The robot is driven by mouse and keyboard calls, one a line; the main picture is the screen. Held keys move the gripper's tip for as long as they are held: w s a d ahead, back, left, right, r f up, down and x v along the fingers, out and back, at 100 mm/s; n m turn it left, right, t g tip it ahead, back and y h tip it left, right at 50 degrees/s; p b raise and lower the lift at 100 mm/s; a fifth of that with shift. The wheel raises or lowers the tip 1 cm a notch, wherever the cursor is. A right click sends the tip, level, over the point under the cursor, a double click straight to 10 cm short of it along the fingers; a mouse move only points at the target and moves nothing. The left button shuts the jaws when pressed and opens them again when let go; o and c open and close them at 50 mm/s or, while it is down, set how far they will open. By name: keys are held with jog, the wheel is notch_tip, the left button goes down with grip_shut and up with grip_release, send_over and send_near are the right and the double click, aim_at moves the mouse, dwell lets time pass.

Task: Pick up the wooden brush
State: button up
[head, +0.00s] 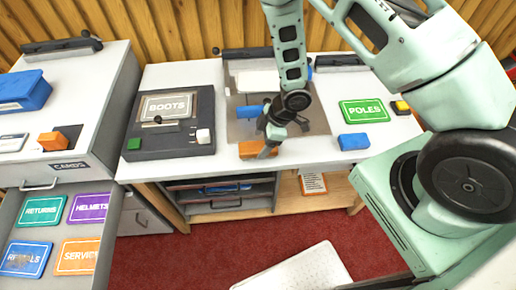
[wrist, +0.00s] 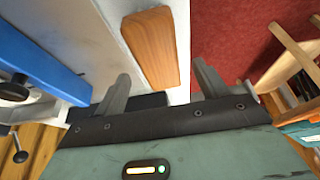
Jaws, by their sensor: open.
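The wooden brush (head: 248,149), an orange-brown block, lies near the front edge of the white bench top, partly hidden by my gripper. In the wrist view the brush (wrist: 152,45) shows its wood-grained face, ahead of the gap between the two fingers. My gripper (head: 268,146) is low over the bench at the brush's right part. In the wrist view my gripper (wrist: 160,82) is open, with grey fingers apart and nothing held between them. I cannot tell whether a finger touches the brush.
A blue block (head: 354,141) lies to the right and another (head: 250,111) behind my gripper. The BOOTS device (head: 170,138) stands left, the green POLES plate (head: 367,112) right. An open drawer (head: 100,250) holds coloured plates at lower left. Bare bench top (head: 310,152) shows right of my gripper.

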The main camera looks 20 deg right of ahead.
aim_at(258, 147)
jog(key=shift+p+x, duration=0.5)
jog(key=shift+x, duration=1.25)
jog(key=shift+f, duration=0.1)
jog(key=shift+f, duration=0.25)
jog(key=c, duration=1.2)
jog(key=shift+r, duration=0.15)
jog(key=shift+r, duration=0.25)
notch_tip(258, 147, up, 10)
jog(key=shift+f+b, duration=0.1)
jog(key=shift+b, duration=0.65)
